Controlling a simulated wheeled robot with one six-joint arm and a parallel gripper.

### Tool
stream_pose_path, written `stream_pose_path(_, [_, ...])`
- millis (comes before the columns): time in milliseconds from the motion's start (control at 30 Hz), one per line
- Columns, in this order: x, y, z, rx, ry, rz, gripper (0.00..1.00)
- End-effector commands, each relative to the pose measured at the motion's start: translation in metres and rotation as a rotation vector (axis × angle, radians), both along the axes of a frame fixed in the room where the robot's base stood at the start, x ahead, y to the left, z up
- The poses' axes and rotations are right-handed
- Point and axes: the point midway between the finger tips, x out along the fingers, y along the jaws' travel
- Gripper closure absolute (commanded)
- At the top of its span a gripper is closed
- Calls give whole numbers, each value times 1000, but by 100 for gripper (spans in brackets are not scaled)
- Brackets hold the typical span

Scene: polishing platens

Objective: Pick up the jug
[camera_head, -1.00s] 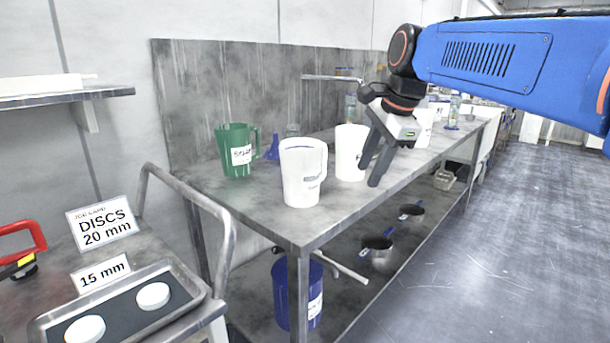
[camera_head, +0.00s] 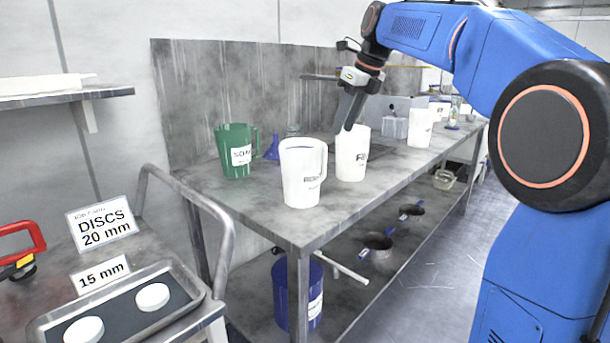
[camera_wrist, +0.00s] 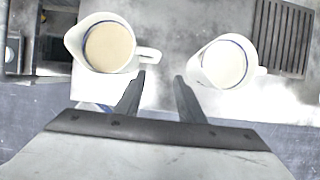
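Two white labelled jugs stand upright on the steel bench, the front one (camera_head: 301,175) and a second (camera_head: 351,155) just behind it to the right. A green jug (camera_head: 235,152) stands left of them, and another white jug (camera_head: 420,128) farther back. In the wrist view my gripper (camera_wrist: 160,79) is open and empty. There, a jug with beige contents (camera_wrist: 108,47) is at left, its handle close to my left finger. A jug with pale contents (camera_wrist: 225,63) is at right.
The bench (camera_head: 255,208) has a back panel and a lower shelf with pans and a blue container (camera_head: 298,295). A blue funnel (camera_head: 272,148) lies behind the jugs. A trolley with a disc tray (camera_head: 120,312) stands at front left.

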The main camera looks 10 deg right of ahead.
Motion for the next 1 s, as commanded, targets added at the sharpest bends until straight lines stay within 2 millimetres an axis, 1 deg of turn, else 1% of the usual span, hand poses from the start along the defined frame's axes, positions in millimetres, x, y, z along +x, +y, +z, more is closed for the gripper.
stream_pose_path(33, [2, 2, -9, 0, 2, 2, 64])
stream_pose_path(200, [12, 10, -37, 0, 2, 3, 64])
stream_pose_path(400, [21, 16, -64, 0, 1, 2, 64])
stream_pose_path(500, [23, 18, -72, 0, 1, 2, 64])
stream_pose_path(767, [26, 23, -83, -1, -1, 3, 64])
stream_pose_path(1000, [34, 35, -111, 0, 2, 3, 64])
